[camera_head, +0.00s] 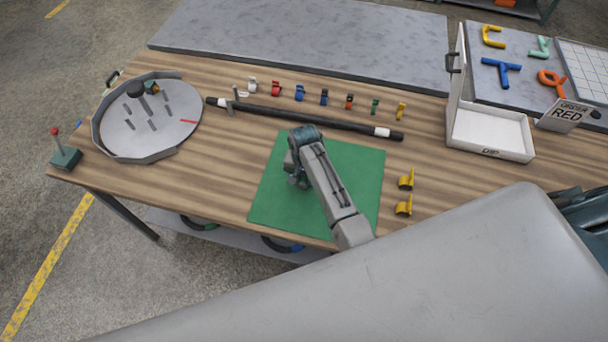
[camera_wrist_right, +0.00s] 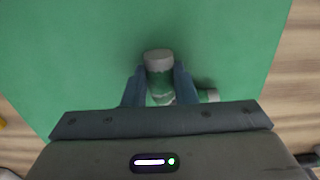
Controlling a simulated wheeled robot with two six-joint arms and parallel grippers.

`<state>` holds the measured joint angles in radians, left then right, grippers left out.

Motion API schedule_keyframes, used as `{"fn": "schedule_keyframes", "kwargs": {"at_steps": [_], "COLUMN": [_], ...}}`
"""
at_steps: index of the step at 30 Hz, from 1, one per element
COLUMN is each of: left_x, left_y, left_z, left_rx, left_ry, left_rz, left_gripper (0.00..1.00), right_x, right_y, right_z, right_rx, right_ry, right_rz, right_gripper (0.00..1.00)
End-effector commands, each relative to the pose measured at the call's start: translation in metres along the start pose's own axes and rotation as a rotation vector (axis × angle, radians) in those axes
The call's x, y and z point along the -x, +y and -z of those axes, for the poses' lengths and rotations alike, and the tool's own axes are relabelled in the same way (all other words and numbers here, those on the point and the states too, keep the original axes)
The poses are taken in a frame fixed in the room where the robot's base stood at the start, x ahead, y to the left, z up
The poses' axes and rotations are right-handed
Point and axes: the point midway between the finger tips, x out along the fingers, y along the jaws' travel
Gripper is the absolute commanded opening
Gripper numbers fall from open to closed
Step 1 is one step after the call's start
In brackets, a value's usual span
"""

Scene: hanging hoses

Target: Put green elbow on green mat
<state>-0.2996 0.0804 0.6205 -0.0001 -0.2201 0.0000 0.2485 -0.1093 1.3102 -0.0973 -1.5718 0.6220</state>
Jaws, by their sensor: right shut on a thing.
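The green mat (camera_head: 355,165) lies on the wooden table in the head view and fills much of the right wrist view (camera_wrist_right: 80,40). My right gripper (camera_head: 297,182) is over the left half of the mat, pointing down. In the right wrist view its two fingers (camera_wrist_right: 159,85) are shut on the green elbow (camera_wrist_right: 158,64), which has pale grey ends. One end points up the picture and the other shows to the right of the fingers. In the head view the gripper hides the elbow. I cannot tell whether the elbow touches the mat. My left gripper is not in view.
A black pole (camera_head: 300,119) lies behind the mat, with a row of small coloured clips beyond it. Two yellow clips (camera_head: 405,182) lie right of the mat. A round grey tray (camera_head: 172,140) stands left, a white box (camera_head: 492,140) right.

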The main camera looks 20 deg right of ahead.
Motion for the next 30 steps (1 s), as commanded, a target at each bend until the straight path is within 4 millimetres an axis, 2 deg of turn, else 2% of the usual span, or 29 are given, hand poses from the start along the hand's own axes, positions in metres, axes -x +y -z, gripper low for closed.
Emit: {"fn": "schedule_keyframes", "kwargs": {"at_steps": [10,11,13,14,25,30], "left_x": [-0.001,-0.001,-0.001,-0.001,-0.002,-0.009], "left_y": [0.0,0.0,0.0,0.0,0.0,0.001], "left_z": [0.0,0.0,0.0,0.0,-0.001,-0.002], "left_rx": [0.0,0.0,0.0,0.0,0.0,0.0], "left_ry": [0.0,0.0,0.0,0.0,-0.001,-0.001], "left_rz": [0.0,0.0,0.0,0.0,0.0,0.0], "left_gripper": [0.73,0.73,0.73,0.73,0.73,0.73], "right_x": [-0.004,-0.003,-0.003,-0.003,0.003,0.028], "right_y": [0.0,0.0,0.0,0.0,0.0,-0.001], "right_z": [0.0,0.0,0.0,0.0,0.001,0.001], "right_rx": [0.0,0.0,0.0,0.0,0.0,-0.001], "right_ry": [0.001,0.001,0.001,0.001,0.001,0.004], "right_rz": [0.001,0.001,0.001,0.001,0.002,0.005], "right_gripper": [0.02,0.31,0.45,0.47,0.47,0.47]}}
